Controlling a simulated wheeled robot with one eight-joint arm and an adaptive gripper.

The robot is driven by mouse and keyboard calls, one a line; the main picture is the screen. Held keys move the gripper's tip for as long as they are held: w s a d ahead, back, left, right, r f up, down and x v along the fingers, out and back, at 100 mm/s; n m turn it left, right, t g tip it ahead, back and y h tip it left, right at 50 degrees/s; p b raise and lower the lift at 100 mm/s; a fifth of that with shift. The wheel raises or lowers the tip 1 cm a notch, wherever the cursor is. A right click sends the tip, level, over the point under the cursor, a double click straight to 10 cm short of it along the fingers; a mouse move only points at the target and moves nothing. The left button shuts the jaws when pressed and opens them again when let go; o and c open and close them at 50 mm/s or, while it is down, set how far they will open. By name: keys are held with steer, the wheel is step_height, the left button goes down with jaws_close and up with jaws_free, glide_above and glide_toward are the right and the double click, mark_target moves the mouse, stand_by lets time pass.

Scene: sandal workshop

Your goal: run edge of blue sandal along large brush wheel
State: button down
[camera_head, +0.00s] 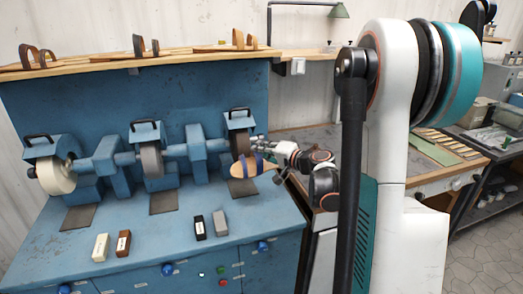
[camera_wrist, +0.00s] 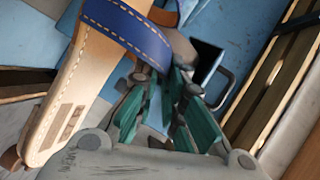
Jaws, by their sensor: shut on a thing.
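The blue sandal (camera_head: 241,168) has a tan sole and a blue strap. In the head view it is held in front of the right wheel (camera_head: 240,143) of the blue machine; I cannot tell if they touch. My gripper (camera_head: 267,158) is shut on the sandal from the right. In the wrist view, the sandal's tan sole (camera_wrist: 75,85) runs along the left, with its blue stitched strap across the top by my gripper's fingertips (camera_wrist: 168,68). The machine also carries a grey middle wheel (camera_head: 152,161) and a pale left wheel (camera_head: 55,176). Bristles are too small to make out.
Several small blocks, including a cream one (camera_head: 100,247) and a grey one (camera_head: 220,222), stand on the blue machine's front top. A wooden shelf (camera_head: 110,63) with sandals runs above. A workbench (camera_head: 440,177) stands at right behind my arm.

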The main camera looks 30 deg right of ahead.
mark_target(242, 157)
steer(key=shift+w+a, duration=0.15)
steer(key=shift+a, duration=0.25)
steer(key=shift+w+a, duration=0.15)
steer(key=shift+a, duration=0.2)
steer(key=shift+w+a, duration=0.2)
steer(key=shift+a, duration=0.55)
steer(key=shift+w+a, duration=0.1)
steer(key=shift+a, duration=0.25)
steer(key=shift+w+a, duration=0.1)
steer(key=shift+a, duration=0.2)
stand_by(0.4)
steer(key=shift+w+a+f, duration=0.1)
steer(key=shift+a, duration=0.35)
steer(key=shift+a+b, duration=0.2)
steer(key=shift+b, duration=0.1)
steer(key=shift+w, duration=0.15)
stand_by(0.7)
steer(key=shift+w+a+g, duration=0.15)
steer(key=shift+a+g, duration=0.15)
steer(key=shift+a, duration=0.05)
